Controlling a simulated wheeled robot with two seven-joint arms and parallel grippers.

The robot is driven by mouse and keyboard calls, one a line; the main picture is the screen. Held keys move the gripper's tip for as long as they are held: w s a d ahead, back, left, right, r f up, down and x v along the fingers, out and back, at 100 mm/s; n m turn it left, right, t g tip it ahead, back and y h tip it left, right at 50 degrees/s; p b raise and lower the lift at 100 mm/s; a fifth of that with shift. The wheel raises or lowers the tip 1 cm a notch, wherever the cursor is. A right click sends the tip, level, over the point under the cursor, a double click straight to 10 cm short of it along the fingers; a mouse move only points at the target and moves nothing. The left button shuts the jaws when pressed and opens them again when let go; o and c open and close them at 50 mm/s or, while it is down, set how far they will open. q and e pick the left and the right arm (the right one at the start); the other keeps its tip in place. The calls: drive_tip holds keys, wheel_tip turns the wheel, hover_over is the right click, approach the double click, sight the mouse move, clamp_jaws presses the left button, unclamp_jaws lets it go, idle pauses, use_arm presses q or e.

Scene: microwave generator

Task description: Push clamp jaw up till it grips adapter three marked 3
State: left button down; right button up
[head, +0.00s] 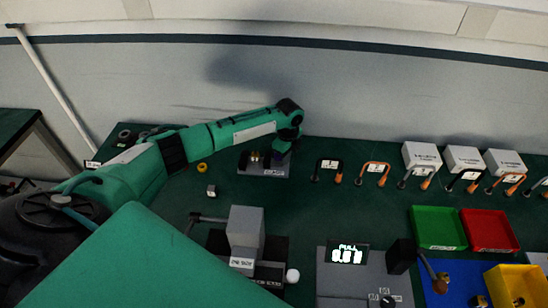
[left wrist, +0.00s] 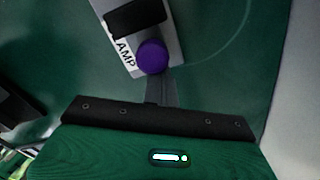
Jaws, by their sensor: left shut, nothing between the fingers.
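The clamp stand (head: 262,170) is a grey block at the back of the green bench, with small brass and dark parts on it. In the left wrist view its pale plate (left wrist: 171,30) shows the letters "AMP", a black bar (left wrist: 135,18) and a round purple knob (left wrist: 152,57). My left gripper (head: 284,145) reaches over the stand's right side from the left. Its shut, empty fingers (left wrist: 160,88) point at the purple knob, close to it; contact cannot be told. No number 3 is readable, and the jaw's grip on an adapter is hidden.
A grey machine (head: 245,230) with a white ball knob stands in front. A display unit (head: 347,255) is to its right. Green (head: 438,228) and red (head: 490,230) trays lie farther right. Several orange and black handled items line the back. The bench between is mostly clear.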

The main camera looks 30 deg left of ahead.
use_arm(q)
drive_tip(key=shift+a, duration=0.2)
drive_tip(key=shift+s+a, duration=0.2)
drive_tip(key=shift+a, duration=0.15)
drive_tip(key=shift+s+a+p, duration=0.1)
drive_tip(key=shift+a+p, duration=0.1)
drive_tip(key=shift+p, duration=0.15)
idle(0.4)
drive_tip(key=shift+s+a+p, duration=0.3)
drive_tip(key=shift+a+p, duration=0.05)
drive_tip(key=shift+a, duration=0.2)
idle(0.5)
drive_tip(key=shift+s+a, duration=0.15)
drive_tip(key=shift+a, duration=0.3)
idle(0.6)
drive_tip(key=shift+w+d+p, duration=0.2)
drive_tip(key=shift+d+p, duration=0.15)
drive_tip(key=shift+d, duration=0.1)
